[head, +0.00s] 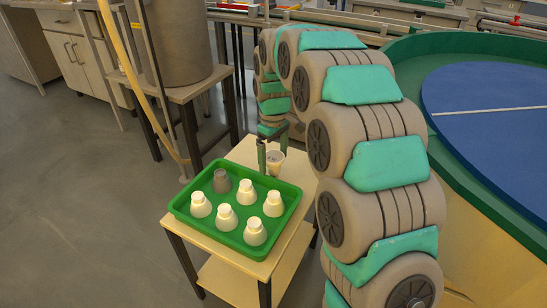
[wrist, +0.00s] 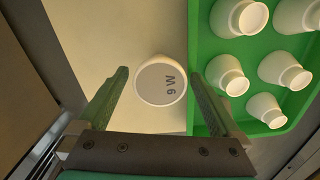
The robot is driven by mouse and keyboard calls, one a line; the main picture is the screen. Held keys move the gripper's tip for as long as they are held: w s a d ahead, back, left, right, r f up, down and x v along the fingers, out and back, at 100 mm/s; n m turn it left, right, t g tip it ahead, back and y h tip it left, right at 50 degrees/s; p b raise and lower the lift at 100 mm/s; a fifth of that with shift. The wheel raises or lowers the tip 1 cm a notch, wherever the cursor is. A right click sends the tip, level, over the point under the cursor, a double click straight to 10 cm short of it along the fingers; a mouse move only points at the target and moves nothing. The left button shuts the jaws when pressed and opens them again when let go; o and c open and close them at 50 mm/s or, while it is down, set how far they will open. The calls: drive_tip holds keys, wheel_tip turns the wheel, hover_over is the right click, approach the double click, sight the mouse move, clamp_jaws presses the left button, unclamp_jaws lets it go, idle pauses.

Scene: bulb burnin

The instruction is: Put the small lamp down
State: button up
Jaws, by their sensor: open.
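The small lamp (head: 274,163) is pale, with a wide round face up and a narrower lower end. It is at the bare part of the small table, just behind the green tray. In the wrist view a small gap shows at the right finger and a wider one at the left. The lamp's lower end is hidden there.
The green tray (head: 181,204) holds several white lamps and one grey lamp (head: 222,181), narrow ends up. In the wrist view the tray wall (wrist: 192,45) is close to the right finger. The table top (wrist: 95,30) left of the lamp is bare. A large round blue-green table (head: 490,90) stands at right.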

wheel_tip(320, 180, up, 12)
drive_tip(key=shift+b, duration=0.3)
drive_tip(key=shift+s, duration=0.1)
